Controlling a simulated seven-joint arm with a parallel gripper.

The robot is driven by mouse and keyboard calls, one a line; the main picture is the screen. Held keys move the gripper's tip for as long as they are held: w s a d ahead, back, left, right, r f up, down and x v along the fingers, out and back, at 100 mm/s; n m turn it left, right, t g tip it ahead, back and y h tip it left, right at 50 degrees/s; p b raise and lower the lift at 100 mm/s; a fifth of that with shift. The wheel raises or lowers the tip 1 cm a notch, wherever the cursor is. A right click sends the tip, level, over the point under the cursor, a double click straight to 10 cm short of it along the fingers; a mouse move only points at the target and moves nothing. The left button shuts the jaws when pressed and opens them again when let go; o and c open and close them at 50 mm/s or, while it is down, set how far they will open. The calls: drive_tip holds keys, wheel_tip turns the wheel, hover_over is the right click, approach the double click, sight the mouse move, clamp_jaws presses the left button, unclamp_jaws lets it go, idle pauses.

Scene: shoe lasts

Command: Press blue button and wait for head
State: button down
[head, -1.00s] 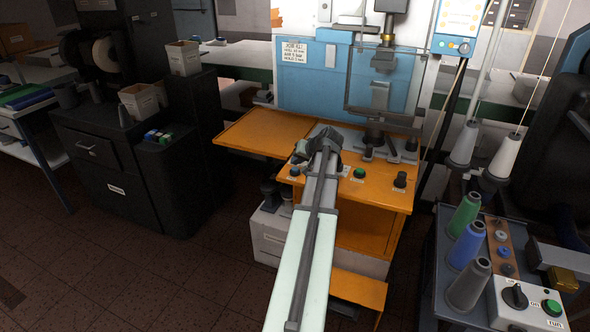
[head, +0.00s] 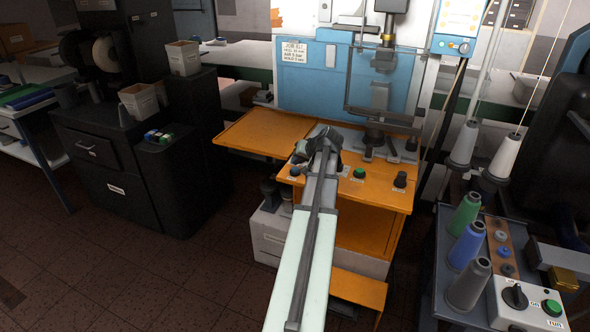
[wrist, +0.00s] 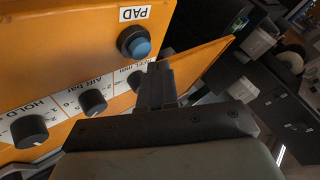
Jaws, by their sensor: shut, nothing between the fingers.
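The blue button (wrist: 140,47) sits in a dark collar under a "PAD" label on the orange panel in the wrist view. My gripper (wrist: 159,68) is shut and empty, with its fingertips just below and to the right of the button in that picture. I cannot tell how far they are from the panel, and they do not cover the button. The machine's head (head: 382,60) hangs raised above the dark post (head: 374,136).
Knobs for hold (wrist: 29,131) and air (wrist: 93,102) are beside the button, and another knob is partly behind my fingers. A green button (head: 359,173) and a black knob (head: 400,180) are on the table front. A thread-cone cart (head: 430,250) stands right.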

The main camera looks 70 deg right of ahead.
sight(297, 169)
drive_tip(key=shift+f, duration=0.15)
drive_tip(key=shift+f, duration=0.3)
drive_tip(key=shift+f, duration=0.5)
idle(1.1)
drive_tip(key=shift+r, duration=0.15)
idle(0.3)
drive_tip(key=shift+r, duration=0.8)
drive_tip(key=shift+r, duration=2.5)
